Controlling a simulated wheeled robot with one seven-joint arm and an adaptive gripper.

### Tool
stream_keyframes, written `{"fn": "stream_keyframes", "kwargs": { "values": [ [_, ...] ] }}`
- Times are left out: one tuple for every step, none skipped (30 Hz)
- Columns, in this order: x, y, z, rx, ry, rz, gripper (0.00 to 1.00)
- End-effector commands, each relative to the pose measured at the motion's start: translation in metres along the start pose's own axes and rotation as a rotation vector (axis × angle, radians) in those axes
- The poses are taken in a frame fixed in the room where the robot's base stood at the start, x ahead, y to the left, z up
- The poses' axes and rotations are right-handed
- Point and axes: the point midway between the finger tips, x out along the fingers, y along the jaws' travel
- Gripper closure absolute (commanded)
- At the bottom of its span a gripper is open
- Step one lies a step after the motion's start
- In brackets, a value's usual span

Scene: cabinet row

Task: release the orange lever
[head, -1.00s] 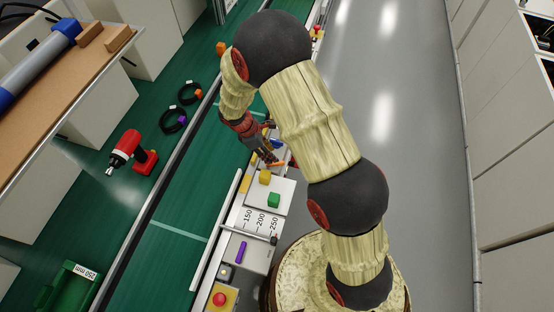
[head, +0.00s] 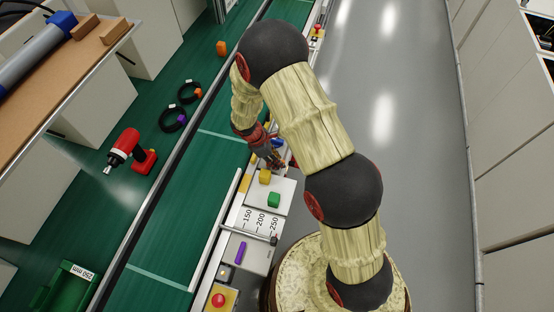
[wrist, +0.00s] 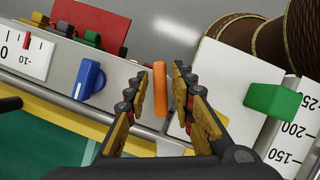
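The orange lever (wrist: 160,88) stands between the fingertips of my gripper (wrist: 161,76) in the wrist view. The fingers are apart, with a narrow gap visible on each side of the lever, so they look open around it and not closed on it. In the head view my gripper (head: 277,161) is over the panel strip beside the conveyor, below the blue knob (head: 277,142). The orange lever cannot be made out there, hidden at the gripper. The blue knob is also left of the gripper in the wrist view (wrist: 88,80).
A green block (wrist: 272,101) on a white plate is right of the gripper; a yellow block (head: 265,176) is close by in the head view. A purple bar (head: 241,252) and red button (head: 219,299) are farther down the strip. The green conveyor (head: 185,210) runs alongside.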

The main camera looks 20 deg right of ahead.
Motion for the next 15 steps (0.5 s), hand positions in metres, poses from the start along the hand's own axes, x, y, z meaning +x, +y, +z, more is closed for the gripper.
{"fn": "stream_keyframes", "kwargs": {
  "values": [
    [0.0, 0.0, 0.0, 0.0, 0.0, 0.0, 0.8],
    [-0.0001, 0.0, 0.0, 0.0, 0.0, 0.0, 0.82],
    [-0.0001, 0.0, 0.0, 0.0, 0.0, 0.0, 0.84],
    [-0.0001, -0.0001, 0.0, 0.0, 0.0, 0.0, 0.86],
    [-0.0001, -0.0001, -0.0001, 0.0, 0.0, 0.0, 0.88],
    [-0.0001, -0.0001, -0.0001, 0.0, 0.0, 0.0, 0.9],
    [-0.0001, -0.0001, -0.0001, 0.0, 0.0, 0.0, 0.92],
    [-0.0001, -0.0001, -0.0001, 0.0, 0.0, 0.0, 0.93],
    [-0.0001, -0.0001, -0.0001, 0.0, 0.0, 0.0, 0.95],
    [-0.0001, -0.0001, -0.0001, 0.0, 0.0, 0.0, 0.97],
    [-0.0001, -0.0001, -0.0001, 0.0, 0.0, 0.0, 0.99],
    [-0.0001, -0.0001, -0.0001, 0.0, 0.0, 0.0, 1.0],
    [-0.0001, -0.0001, -0.0001, 0.0, 0.0, 0.0, 1.0],
    [-0.0001, -0.0001, -0.0001, 0.0, 0.0, 0.0, 1.0],
    [0.0, -0.0001, -0.0001, 0.0, 0.0, 0.0, 1.0]
  ]
}}
